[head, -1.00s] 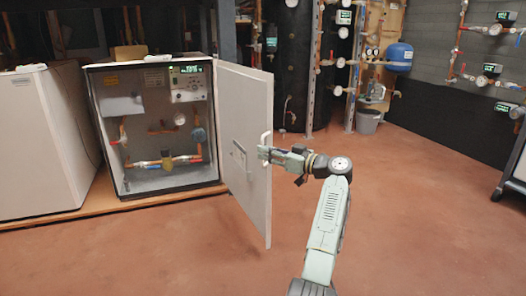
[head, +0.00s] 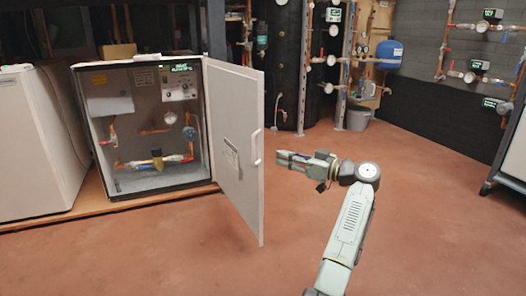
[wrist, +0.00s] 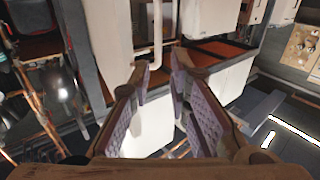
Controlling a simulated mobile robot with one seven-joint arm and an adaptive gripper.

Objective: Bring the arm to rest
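My gripper (head: 278,158) is apart from the cabinet door, a short way right of its white handle (head: 257,147). In the wrist view my gripper (wrist: 160,65) shows two fingers with a gap between them and nothing held. The handle (wrist: 157,30) shows beyond the fingertips there. My arm reaches up from the bottom of the head view and bends left at the wrist.
The door (head: 232,150) of the heat pump cabinet (head: 143,67) stands wide open. A second white unit (head: 35,145) is at the left. A grey bucket (head: 357,119) stands at the back. The red floor (head: 430,190) around my arm is clear.

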